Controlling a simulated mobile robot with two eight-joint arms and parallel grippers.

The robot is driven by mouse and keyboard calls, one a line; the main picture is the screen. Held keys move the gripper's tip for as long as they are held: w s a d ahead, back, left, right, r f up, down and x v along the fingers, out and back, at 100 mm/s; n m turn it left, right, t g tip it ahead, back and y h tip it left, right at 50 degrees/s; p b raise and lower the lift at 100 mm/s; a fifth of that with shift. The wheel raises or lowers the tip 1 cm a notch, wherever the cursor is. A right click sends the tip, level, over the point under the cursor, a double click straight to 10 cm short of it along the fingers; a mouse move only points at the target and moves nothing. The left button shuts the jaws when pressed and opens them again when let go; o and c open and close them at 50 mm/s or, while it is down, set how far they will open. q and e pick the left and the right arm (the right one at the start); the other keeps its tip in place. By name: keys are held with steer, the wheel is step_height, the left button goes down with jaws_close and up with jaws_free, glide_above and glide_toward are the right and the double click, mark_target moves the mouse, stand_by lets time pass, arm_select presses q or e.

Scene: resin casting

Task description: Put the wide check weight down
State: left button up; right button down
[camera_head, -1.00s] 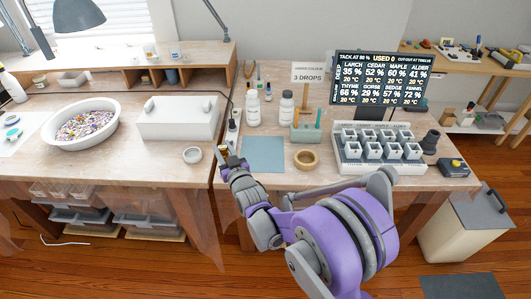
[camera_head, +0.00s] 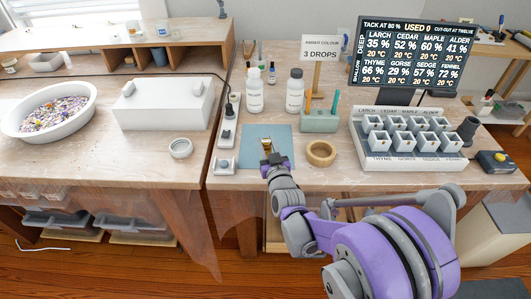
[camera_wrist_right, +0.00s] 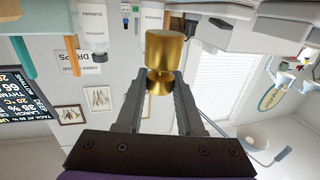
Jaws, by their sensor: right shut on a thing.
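The wide check weight (camera_head: 266,146) is a brass cylinder with a narrower neck. My right gripper (camera_head: 268,157) is shut on it at the neck. In the right wrist view the weight (camera_wrist_right: 165,47) stands out beyond the two dark fingertips (camera_wrist_right: 160,85). In the head view the weight and gripper overlap the front part of a blue-grey mat (camera_head: 264,132). I cannot tell whether the weight touches the mat. My left gripper is not in view.
A tan tape ring (camera_head: 321,153) lies right of the mat. Two white bottles (camera_head: 254,92) and a green tool block (camera_head: 319,123) stand behind. A white mould tray (camera_head: 400,160) is further right.

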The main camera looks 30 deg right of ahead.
mark_target(266, 151)
steer(key=shift+f+b, duration=0.55)
steer(key=shift+f, duration=1.25)
steer(key=shift+f, duration=0.2)
steer(key=c, duration=0.5)
jaws_free()
